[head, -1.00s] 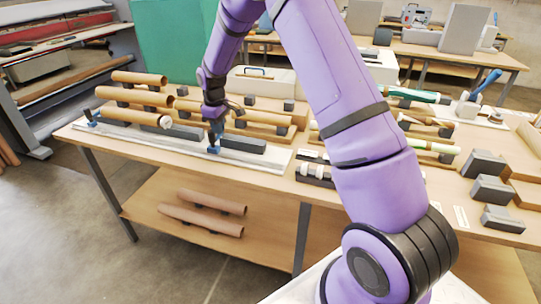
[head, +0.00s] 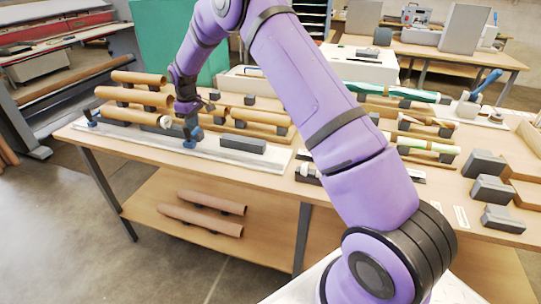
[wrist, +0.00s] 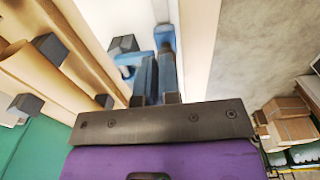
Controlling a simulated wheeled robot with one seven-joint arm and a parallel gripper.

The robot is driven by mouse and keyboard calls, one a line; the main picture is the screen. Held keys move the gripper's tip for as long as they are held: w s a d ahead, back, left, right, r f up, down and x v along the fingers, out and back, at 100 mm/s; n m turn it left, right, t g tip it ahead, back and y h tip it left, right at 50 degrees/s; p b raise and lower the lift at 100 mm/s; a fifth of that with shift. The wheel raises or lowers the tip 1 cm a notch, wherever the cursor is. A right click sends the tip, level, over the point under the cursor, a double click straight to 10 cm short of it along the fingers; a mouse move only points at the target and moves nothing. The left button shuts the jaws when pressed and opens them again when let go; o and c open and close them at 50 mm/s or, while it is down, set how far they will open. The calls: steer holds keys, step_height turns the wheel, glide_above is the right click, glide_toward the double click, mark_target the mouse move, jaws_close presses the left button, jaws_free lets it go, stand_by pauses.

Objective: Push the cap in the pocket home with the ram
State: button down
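The long pale rail (head: 225,153) lies along the front edge of the table. The blue ram (head: 195,133) stands on it, left of the dark block (head: 243,145). My gripper (head: 189,127) is down at the ram, at or touching it. In the wrist view, my narrow fingers (wrist: 157,80) point along the rail beside blue parts; whether they clasp the ram is unclear. A brown tube (head: 130,115) lies along the rail's left part, with a whitish end (head: 163,122) near my gripper. I cannot make out the pocket or how deep a cap sits.
More brown tubes (head: 260,117) rest on dark supports behind the rail. Dark grey blocks (head: 490,188) stand at the right of the table. Open floor lies in front.

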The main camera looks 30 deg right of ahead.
steer(key=shift+s+d+f+g, duration=0.15)
steer(key=shift+s+f, duration=0.1)
steer(key=shift+f, duration=0.35)
steer(key=shift+s+a+f+g, duration=0.15)
steer(key=shift+s+f, duration=0.1)
steer(key=shift+f, duration=0.35)
steer(key=w+a, duration=0.2)
steer(key=w, duration=0.1)
steer(key=w+a, duration=0.3)
steer(key=w, duration=0.1)
steer(key=w+a, duration=0.3)
steer(key=w, duration=0.1)
steer(key=shift+a+f, duration=0.1)
steer(key=shift+a, duration=0.15)
steer(key=shift+d, duration=0.1)
steer(key=shift+s+d, duration=0.5)
steer(key=shift+s, duration=0.2)
step_height(320, 180, up, 8)
steer(key=shift+w+r, duration=0.2)
steer(key=shift+w, duration=0.1)
